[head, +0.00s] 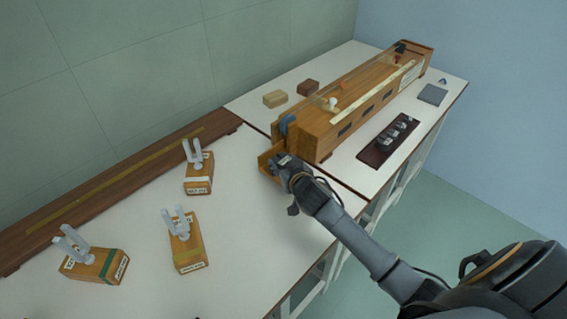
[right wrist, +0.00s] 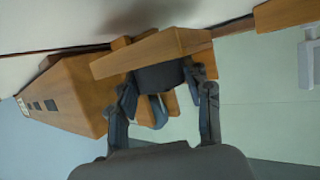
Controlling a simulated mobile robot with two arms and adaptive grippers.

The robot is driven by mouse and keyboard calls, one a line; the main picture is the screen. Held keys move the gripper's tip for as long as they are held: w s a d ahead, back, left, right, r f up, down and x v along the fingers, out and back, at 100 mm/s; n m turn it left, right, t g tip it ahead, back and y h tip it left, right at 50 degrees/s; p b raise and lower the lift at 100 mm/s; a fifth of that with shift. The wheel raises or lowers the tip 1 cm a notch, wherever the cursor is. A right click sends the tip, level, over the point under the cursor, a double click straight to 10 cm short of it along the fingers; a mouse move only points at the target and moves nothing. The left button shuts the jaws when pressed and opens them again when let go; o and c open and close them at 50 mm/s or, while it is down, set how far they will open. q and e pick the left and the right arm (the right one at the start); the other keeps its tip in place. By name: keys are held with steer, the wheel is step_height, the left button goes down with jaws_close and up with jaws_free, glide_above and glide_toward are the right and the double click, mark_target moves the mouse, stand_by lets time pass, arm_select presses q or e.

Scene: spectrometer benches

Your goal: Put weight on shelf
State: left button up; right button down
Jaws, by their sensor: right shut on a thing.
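My right gripper (head: 284,170) is at the near left end of the long wooden apparatus, right at a small wooden shelf (head: 265,160). In the right wrist view my right gripper (right wrist: 165,88) is shut on a dark grey weight (right wrist: 162,77), with one finger on each side of it. The weight is close against the wooden shelf (right wrist: 150,52); I cannot tell whether it rests on it. In the head view the gripper mostly hides the weight. My left gripper is not in view.
The long wooden apparatus (head: 318,136) has a blue wheel (head: 288,125) at its near end. A dark tray (head: 372,155) with several metal weights lies to its right. Several wooden blocks with forks (head: 187,250) stand on the left bench.

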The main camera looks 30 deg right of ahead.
steer(key=shift+f, duration=0.1)
steer(key=c, duration=0.6)
jaws_free()
steer(key=shift+r, duration=0.2)
steer(key=v, duration=1.2)
steer(key=shift+s+f, duration=0.1)
steer(key=shift+f, duration=0.1)
